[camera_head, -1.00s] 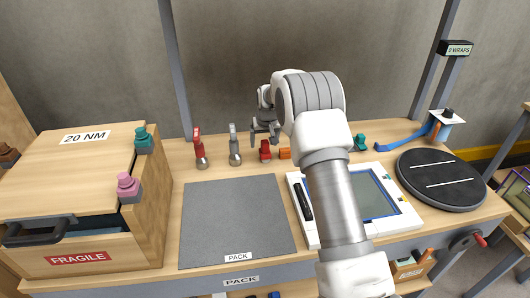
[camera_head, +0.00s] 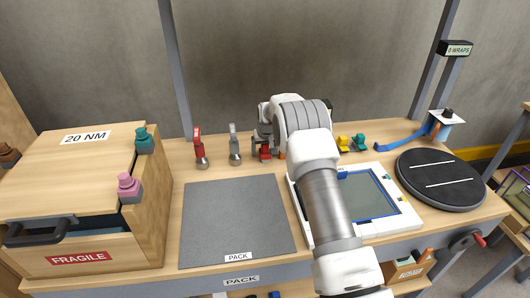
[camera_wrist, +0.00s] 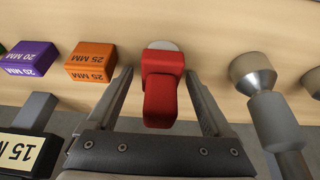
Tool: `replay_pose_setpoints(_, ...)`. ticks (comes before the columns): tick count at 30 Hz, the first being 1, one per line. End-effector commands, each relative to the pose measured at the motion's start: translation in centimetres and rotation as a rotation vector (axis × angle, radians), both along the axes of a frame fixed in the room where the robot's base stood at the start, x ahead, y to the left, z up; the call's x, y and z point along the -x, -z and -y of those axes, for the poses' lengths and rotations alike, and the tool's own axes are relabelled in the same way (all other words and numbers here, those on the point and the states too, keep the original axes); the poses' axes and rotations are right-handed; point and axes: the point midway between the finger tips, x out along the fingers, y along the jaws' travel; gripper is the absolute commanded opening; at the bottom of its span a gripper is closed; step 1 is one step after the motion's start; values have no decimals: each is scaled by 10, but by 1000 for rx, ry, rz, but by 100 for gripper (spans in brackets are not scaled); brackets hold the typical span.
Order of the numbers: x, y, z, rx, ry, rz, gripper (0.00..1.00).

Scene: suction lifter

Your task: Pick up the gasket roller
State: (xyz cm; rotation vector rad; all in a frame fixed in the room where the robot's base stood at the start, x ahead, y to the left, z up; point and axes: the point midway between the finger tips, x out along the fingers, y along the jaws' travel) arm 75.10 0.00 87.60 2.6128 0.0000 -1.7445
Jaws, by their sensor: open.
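A small red piece with a pale grey disc at its far end, seen in the wrist view (camera_wrist: 162,98), stands at the back of the workbench. It also shows in the head view (camera_head: 265,154), partly covered by my gripper. It carries no readable label, so I cannot be sure it is the gasket roller. My gripper (camera_wrist: 158,76) is open, with one finger on each side of the red piece. No clear contact with either finger shows. In the head view, my gripper (camera_head: 265,143) is over the back row.
Orange (camera_wrist: 91,62) and purple (camera_wrist: 30,58) blocks stand left of the red piece in the wrist view. A grey metal tool (camera_wrist: 268,105) stands close on its right. A red-handled tool (camera_head: 199,150) and grey mat (camera_head: 235,220) lie left in the head view.

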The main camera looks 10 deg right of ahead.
Motion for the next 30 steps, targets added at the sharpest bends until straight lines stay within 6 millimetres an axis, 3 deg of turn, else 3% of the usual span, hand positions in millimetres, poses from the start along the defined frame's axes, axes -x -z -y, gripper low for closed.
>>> replay_pose_setpoints(2, 0, 0, 0, 0, 0, 0, 76)
replay_pose_setpoints(15, 0, 0, 0, 0, 0, -1, 0)
replay_pose_setpoints(25, 0, -4, 0, 0, 0, 1, 0)
replay_pose_setpoints(30, -1, -20, 0, 0, 0, 3, 0)
